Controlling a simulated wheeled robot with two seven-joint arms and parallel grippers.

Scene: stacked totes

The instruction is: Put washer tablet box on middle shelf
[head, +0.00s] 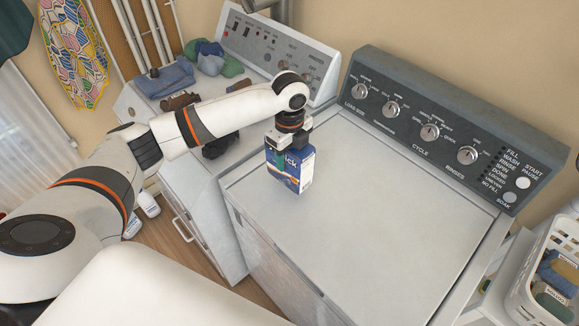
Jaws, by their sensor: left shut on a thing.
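The washer tablet box (291,170) is a blue box with a white side and white lettering on its front. It is upright at the left part of the washer top (370,215). I cannot tell whether its base touches the washer top. My left gripper (289,143) points down from above and is shut on the upper end of the box. My right gripper is not in view. No middle shelf can be made out in this view.
A second white machine (205,200) stands left of the washer, with folded clothes (165,79) on top. A white basket (535,265) with packages is at the right edge. White bottles (148,204) stand on the floor at left. Most of the washer top is clear.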

